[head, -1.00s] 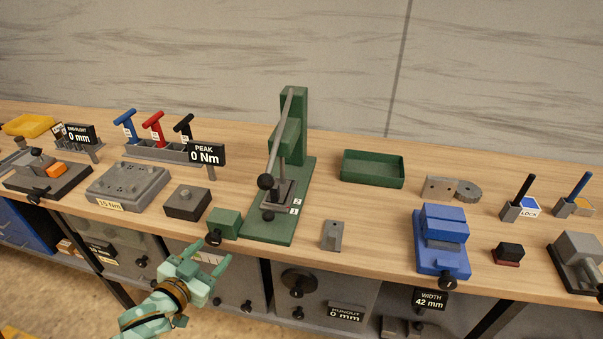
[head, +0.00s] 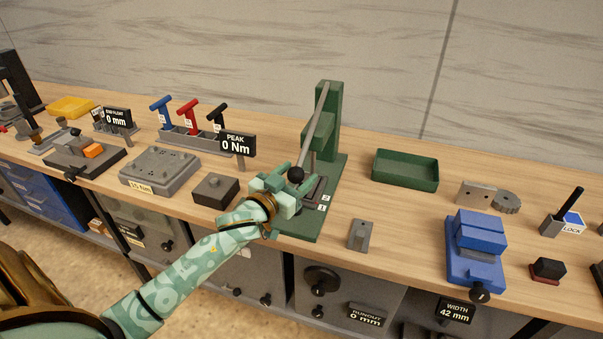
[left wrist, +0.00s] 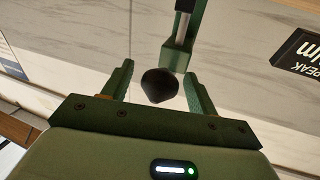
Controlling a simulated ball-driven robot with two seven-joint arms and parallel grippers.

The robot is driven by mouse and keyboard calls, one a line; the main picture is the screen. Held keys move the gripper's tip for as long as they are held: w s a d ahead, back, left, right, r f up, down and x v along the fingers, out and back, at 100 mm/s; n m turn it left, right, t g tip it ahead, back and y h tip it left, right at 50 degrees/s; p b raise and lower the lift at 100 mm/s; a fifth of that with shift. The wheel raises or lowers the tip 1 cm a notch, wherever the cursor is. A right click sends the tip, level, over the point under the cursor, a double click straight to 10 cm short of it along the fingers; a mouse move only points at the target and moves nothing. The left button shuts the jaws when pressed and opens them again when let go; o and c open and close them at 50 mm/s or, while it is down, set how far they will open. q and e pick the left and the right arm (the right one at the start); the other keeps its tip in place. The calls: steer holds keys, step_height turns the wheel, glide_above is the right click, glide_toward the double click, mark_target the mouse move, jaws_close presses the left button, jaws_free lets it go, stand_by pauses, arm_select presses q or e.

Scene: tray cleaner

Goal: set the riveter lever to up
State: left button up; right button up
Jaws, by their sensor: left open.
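The green riveter (head: 327,120) stands on its green base (head: 301,225) on the bench. Its grey lever (head: 313,130) slants down from the top of the column to a black ball knob (head: 296,175). My left gripper (head: 288,182) is open at the knob, and hides part of the base. In the left wrist view the black knob (left wrist: 159,86) shows between the two open fingers (left wrist: 158,88), with clear gaps on both sides. The green column and grey lever show beyond it. My right gripper is not in view.
A dark grey block (head: 215,191) and the PEAK display (head: 238,145) stand left of the riveter. A green tray (head: 405,169), a small grey bracket (head: 361,235) and a blue vise (head: 476,245) are to the right.

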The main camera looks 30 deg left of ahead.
arm_select(q)
steer(key=shift+w, duration=1.1)
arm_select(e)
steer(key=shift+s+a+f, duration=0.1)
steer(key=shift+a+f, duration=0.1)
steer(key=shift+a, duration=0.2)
arm_select(q)
steer(key=shift+c, duration=0.3)
